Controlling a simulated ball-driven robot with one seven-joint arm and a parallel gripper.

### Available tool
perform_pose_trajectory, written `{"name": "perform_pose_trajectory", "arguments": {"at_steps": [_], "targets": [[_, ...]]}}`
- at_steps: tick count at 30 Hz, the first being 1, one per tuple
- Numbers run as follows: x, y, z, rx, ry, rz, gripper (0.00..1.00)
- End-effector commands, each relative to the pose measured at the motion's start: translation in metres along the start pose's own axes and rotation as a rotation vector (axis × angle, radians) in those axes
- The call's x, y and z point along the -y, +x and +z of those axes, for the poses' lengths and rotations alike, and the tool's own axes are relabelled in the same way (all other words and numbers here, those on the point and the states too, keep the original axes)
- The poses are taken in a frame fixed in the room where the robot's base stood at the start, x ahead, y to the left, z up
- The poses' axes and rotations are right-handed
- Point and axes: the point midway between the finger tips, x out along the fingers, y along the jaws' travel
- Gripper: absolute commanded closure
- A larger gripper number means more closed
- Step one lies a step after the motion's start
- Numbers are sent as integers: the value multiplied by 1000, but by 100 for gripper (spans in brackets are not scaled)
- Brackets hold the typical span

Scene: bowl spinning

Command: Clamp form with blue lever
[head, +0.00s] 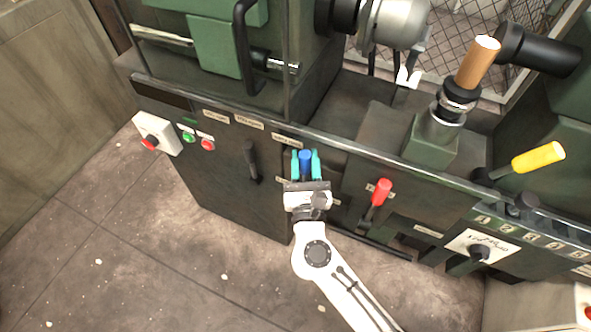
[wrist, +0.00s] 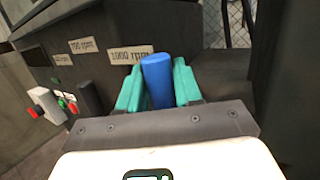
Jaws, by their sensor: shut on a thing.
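The blue lever handle (head: 305,160) is on the front panel of the dark green machine, near the middle of the head view. My gripper (head: 306,158) is shut on it, with one teal finger on each side. In the wrist view the blue handle (wrist: 158,80) stands between the teal fingers (wrist: 158,86), its top reaching slightly above them. The lever's lower part is hidden by the gripper. A metal chuck (head: 398,22) shows at the top of the head view. I cannot tell whether it is the form.
A red-handled lever (head: 381,190) is right of my gripper, a black lever (head: 250,160) left. A yellow handle (head: 538,157) and a wooden-topped post (head: 478,62) stand further right. A button box (head: 157,134) is at left. The floor (head: 150,240) in front is clear.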

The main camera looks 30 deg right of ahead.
Motion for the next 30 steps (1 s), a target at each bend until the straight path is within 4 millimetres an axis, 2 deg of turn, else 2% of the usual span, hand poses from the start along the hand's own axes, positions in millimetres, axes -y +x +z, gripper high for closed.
{"name": "perform_pose_trajectory", "arguments": {"at_steps": [1, 15, 30], "targets": [[4, -5, -10, 16, 29, -7, 100], [28, -17, -7, 128, 247, -51, 100], [34, -19, -4, 155, 303, -63, 100]]}}
